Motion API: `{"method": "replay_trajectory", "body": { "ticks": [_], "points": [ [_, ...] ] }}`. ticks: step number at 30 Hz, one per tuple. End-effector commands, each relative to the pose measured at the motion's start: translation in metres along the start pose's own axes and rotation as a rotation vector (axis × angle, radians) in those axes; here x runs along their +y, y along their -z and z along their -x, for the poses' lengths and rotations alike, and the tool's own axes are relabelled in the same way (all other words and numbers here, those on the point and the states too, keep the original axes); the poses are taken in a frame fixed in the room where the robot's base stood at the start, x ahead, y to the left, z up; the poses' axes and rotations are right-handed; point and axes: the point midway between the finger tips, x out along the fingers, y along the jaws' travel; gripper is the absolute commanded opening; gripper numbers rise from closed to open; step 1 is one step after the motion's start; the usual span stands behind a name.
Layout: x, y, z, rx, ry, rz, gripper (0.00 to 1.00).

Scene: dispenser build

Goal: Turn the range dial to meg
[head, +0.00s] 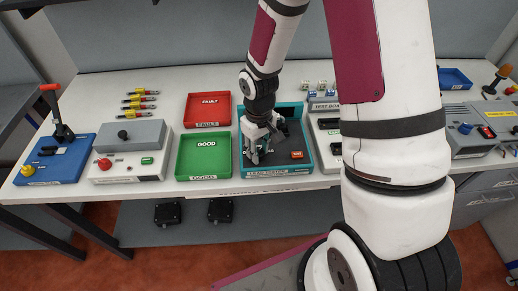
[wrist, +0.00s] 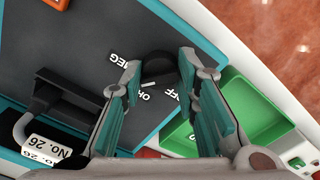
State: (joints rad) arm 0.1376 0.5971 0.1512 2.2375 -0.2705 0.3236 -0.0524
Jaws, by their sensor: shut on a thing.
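The tester (head: 306,135) is a dark panel in a teal case near the middle of the bench. In the wrist view its dark face (wrist: 85,45) carries a black range dial (wrist: 157,67) with a white mark. The labels MEG, OH (partly covered) and OFF surround the dial, and the mark points toward the OH label. My gripper (wrist: 159,72) has its teal-padded fingers on either side of the dial, shut on it. In the head view my gripper (head: 255,155) is down over the tester's left part and hides the dial.
A green GOOD tray (head: 203,176) stands left of the tester, with a red FAULT tray (head: 207,123) behind it. An orange button (head: 297,154) is on the tester's right. A black handle (wrist: 55,90) with a No. 26 tag (wrist: 45,150) stands near my gripper.

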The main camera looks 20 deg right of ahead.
Motion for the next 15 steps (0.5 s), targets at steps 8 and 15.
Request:
{"method": "replay_trajectory", "body": {
  "ticks": [8,15],
  "points": [
    [-0.0003,0.0002,0.0002,0.001,0.0,-0.205,0.01],
    [0.0,0.0002,0.0002,0.001,0.0,-0.315,0.01]
  ]
}}
